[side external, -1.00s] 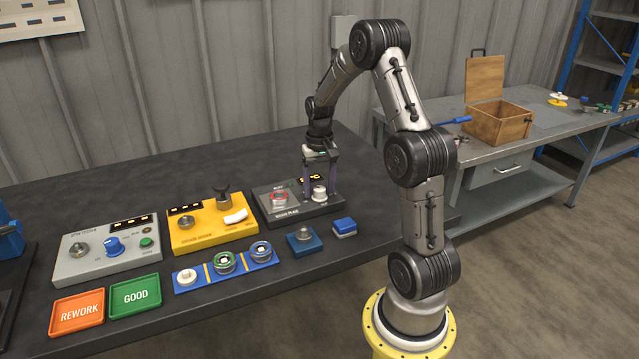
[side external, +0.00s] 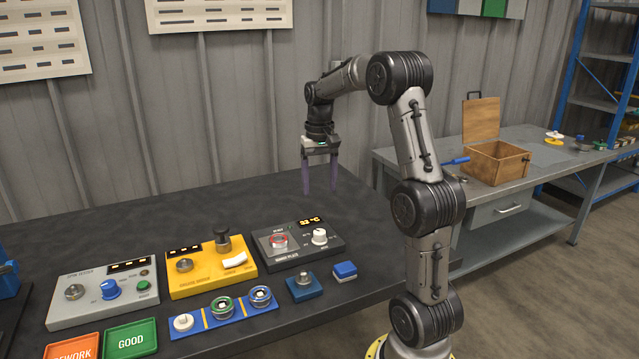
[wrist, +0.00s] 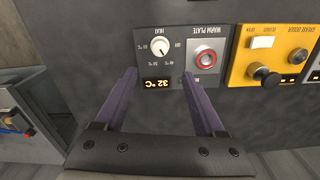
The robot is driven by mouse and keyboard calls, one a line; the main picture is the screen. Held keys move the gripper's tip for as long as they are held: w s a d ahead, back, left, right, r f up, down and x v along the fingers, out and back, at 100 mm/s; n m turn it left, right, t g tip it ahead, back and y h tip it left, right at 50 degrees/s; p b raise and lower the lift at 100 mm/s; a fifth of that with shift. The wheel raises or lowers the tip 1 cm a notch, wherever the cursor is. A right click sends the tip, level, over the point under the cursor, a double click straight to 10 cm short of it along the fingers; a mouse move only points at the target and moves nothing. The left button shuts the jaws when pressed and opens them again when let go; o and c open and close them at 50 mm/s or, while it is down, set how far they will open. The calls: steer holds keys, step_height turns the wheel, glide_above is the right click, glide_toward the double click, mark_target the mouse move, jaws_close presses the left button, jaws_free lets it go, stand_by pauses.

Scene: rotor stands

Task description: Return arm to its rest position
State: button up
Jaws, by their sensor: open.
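My gripper (side external: 320,189) is open and empty. It hangs with its fingers pointing down, well above the back of the dark table (side external: 170,225).
A yellow device (side external: 205,280) and a grey tester (side external: 100,305) stand left of the warm plate. In front are a blue strip with several round parts (side external: 210,320), two small blue blocks, and green (side external: 130,338) and orange trays. A wooden box (side external: 495,165) is on the right bench.

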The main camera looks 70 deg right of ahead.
stand_by(0.4)
steer(key=a+r+n+t+h, duration=0.1)
steer(key=a+r+n, duration=0.3)
steer(key=a, duration=0.5)
steer(key=a+r+n+t, duration=0.1)
steer(key=a+r+t, duration=0.1)
steer(key=a+r, duration=0.5)
steer(key=s+a+f+n+t, duration=0.25)
steer(key=s+a, duration=0.35)
steer(key=a, duration=0.5)
steer(key=s+a+f+n+y, duration=0.1)
steer(key=s+a+f+n, duration=0.2)
steer(key=s+f, duration=0.3)
steer(key=shift+s, duration=0.15)
